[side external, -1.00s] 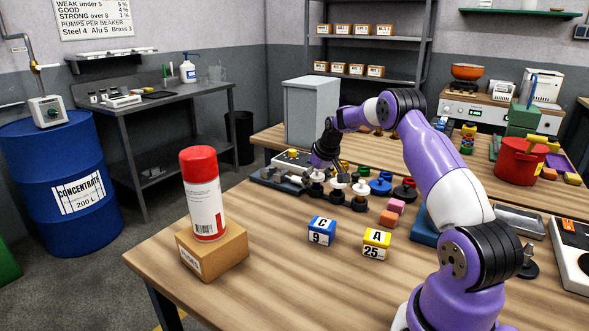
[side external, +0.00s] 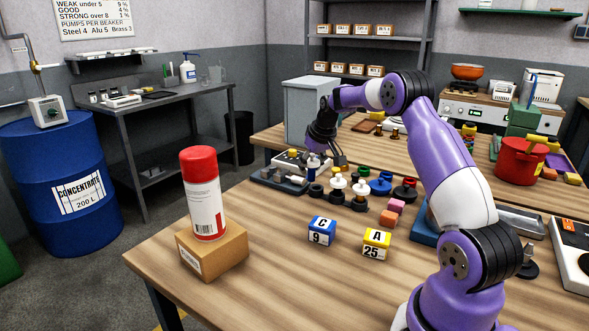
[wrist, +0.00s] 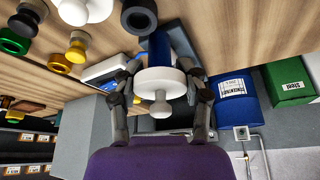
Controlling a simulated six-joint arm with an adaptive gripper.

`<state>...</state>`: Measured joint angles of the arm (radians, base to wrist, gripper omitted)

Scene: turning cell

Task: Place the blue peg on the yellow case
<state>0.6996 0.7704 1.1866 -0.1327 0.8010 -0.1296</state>
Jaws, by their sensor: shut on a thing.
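My gripper (wrist: 160,90) is shut on the blue peg (wrist: 158,50), whose white flange and knob face the wrist camera between the fingers. In the side view, the peg (side external: 313,162) hangs below my gripper (side external: 322,152), near the left end of a row of black rings. Its lower end is small there, so its exact clearance is hard to tell. A yellow case (side external: 376,243) marked A 25 sits on the bench, to the right of and nearer the camera than my gripper. It does not show in the wrist view.
A blue case (side external: 321,231) marked C 9 stands left of the yellow one. A spray can (side external: 203,193) stands on a cardboard box (side external: 213,250). White-knobbed pegs (side external: 338,181), blue rings (side external: 381,184) and small blocks (side external: 388,217) crowd the bench.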

